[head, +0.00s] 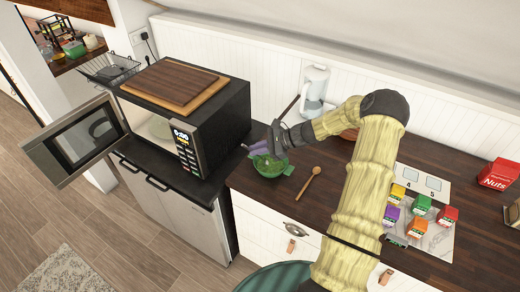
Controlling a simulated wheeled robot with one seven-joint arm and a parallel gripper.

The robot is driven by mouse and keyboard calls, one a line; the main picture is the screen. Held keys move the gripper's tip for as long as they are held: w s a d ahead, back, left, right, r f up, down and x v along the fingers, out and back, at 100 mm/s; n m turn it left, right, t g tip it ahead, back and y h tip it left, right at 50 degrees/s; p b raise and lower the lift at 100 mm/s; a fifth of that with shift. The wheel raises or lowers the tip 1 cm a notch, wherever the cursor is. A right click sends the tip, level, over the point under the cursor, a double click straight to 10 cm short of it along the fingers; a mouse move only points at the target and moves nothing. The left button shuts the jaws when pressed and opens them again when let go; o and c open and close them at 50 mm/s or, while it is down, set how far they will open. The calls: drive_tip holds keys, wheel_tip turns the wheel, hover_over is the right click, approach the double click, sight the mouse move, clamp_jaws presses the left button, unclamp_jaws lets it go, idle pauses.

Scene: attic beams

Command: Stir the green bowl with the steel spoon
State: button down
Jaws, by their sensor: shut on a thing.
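The green bowl (268,171) stands on the dark wooden counter near its front left edge, with green contents inside. My gripper (268,148) is right above the bowl, pointing down to the left, and is shut on what looks like the steel spoon. The spoon is small and mostly hidden by the fingers and the bowl, so I cannot tell whether its tip touches the contents. A thin dark stick (289,107) slants up behind the gripper; I cannot tell what it belongs to.
A wooden spoon (310,183) lies right of the bowl. The microwave (197,130), door open, stands left with a wooden board (175,83) on top. A glass jug (315,87) stands at the back. Several small coloured cartons (420,204) and a red Nuts box (499,173) are right.

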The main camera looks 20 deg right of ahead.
drive_tip(key=shift+s+a+r+p, duration=0.1)
drive_tip(key=shift+a+r+p, duration=0.3)
drive_tip(key=shift+a+r, duration=0.3)
drive_tip(key=shift+d+r, duration=0.15)
drive_tip(key=shift+r, duration=0.05)
wheel_tip(320, 180, up, 5)
drive_tip(key=p, duration=0.3)
drive_tip(key=shift+f, duration=0.1)
idle(0.4)
drive_tip(key=shift+f, duration=0.15)
idle(0.6)
wheel_tip(320, 180, down, 3)
drive_tip(key=b, duration=0.2)
drive_tip(key=shift+b, duration=0.35)
